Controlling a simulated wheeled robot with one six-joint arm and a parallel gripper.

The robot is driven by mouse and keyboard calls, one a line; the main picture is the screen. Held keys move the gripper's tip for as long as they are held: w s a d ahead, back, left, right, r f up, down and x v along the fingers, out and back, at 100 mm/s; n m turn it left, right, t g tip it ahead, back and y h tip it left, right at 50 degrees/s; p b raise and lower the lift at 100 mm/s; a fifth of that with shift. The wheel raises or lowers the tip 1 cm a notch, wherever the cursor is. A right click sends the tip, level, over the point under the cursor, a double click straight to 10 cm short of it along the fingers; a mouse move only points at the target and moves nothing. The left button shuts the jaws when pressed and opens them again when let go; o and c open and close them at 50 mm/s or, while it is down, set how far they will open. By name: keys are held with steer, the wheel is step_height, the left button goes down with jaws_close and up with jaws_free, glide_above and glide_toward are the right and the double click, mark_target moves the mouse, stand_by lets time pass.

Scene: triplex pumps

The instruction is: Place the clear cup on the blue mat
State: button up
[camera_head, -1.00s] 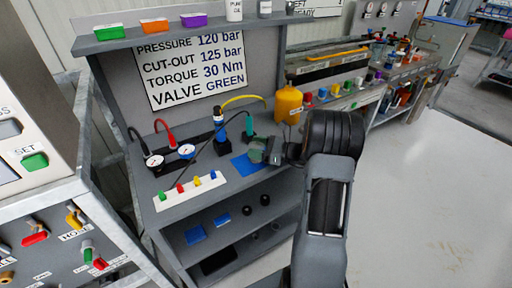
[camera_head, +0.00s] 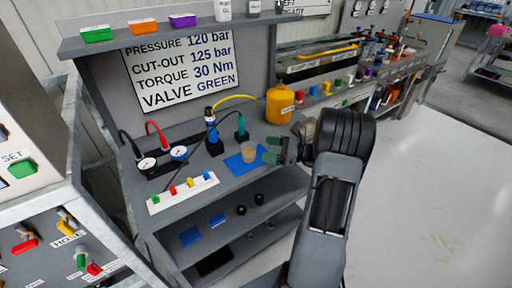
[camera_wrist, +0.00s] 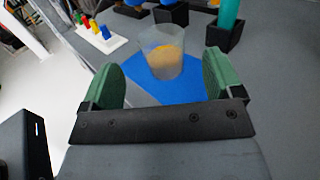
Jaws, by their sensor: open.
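The clear cup (camera_head: 249,155) stands upright on the blue mat (camera_head: 236,167) on the bench top. In the wrist view the cup (camera_wrist: 164,62) has an orange patch showing in or through it, and the mat (camera_wrist: 196,88) spreads around its foot. My gripper (camera_head: 273,150) is just right of the cup in the head view. Its green fingers are open and apart, with a gap to the cup in the wrist view (camera_wrist: 160,72). The cup is beyond the fingers there, and nothing is held.
A teal-handled tool in a black holder (camera_head: 241,131) and a blue one (camera_head: 214,140) stand behind the mat. A yellow-orange bottle (camera_head: 280,105) is at the back right. A white strip with coloured blocks (camera_head: 183,192) lies at the front left. Two gauges are further left.

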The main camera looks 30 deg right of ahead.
steer(key=v, duration=0.3)
steer(key=shift+s+d, duration=0.15)
steer(key=shift+d, duration=0.05)
steer(key=s+a+r+n+g+h, duration=0.1)
steer(key=s+a+n+g, duration=0.1)
steer(key=a+n+g, duration=0.4)
steer(key=s+a+r+n+g+h, duration=0.1)
steer(key=s+a+n+g+h, duration=0.15)
steer(key=a, duration=0.55)
steer(key=s+a+r+n+h, duration=0.1)
steer(key=s+a+n+h, duration=0.4)
steer(key=s+n+h, duration=0.5)
steer(key=n, duration=0.7)
steer(key=shift+s, duration=0.15)
steer(key=shift+a+h, duration=0.1)
steer(key=shift+h, duration=0.15)
